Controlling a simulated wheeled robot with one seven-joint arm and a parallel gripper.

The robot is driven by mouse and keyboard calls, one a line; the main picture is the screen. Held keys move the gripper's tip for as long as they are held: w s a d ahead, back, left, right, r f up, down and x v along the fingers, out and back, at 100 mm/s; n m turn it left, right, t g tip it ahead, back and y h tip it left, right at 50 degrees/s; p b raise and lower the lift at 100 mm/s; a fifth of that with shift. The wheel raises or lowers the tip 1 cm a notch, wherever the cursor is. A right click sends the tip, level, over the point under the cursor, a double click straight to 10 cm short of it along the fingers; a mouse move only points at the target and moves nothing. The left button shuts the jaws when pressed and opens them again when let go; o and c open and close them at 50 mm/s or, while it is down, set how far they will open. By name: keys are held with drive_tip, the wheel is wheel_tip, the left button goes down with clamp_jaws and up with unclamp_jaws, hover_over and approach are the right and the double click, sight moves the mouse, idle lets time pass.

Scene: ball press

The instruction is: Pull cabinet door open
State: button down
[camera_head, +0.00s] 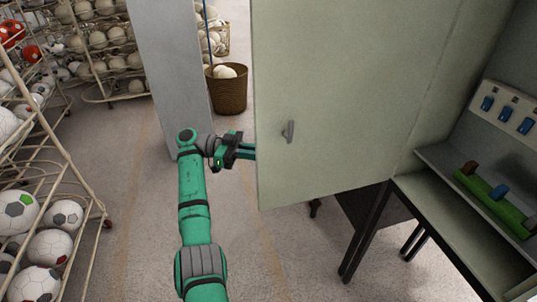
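The pale grey-green cabinet door (345,85) fills the upper middle of the head view. Its small grey handle (289,131) sits near the door's left edge, and nothing is touching it. My gripper (250,153) is at the door's left edge, to the left of the handle and slightly lower. Its teal fingers point right, and their tips pass out of sight behind that edge. I cannot tell whether they touch the door or how far apart they are. The cabinet's inside is hidden by the door.
A bench (450,215) with blue switches and a green block stands at the right, close to the door. A grey pillar (172,70) is behind my arm. Ball racks (88,200) stand at the left, and a wicker basket (228,95) behind. Floor below the door's left part is clear.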

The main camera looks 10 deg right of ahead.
drive_tip(key=shift+w+d+f, duration=0.1)
drive_tip(key=shift+w+f, duration=0.1)
drive_tip(key=shift+f, duration=0.15)
drive_tip(key=shift+d, duration=0.1)
drive_tip(key=shift+s+d, duration=0.1)
drive_tip(key=shift+s, duration=0.05)
drive_tip(key=c, duration=1.8)
unclamp_jaws()
drive_tip(key=shift+a+r, duration=0.2)
drive_tip(key=shift+a, duration=0.1)
drive_tip(key=shift+a, duration=0.1)
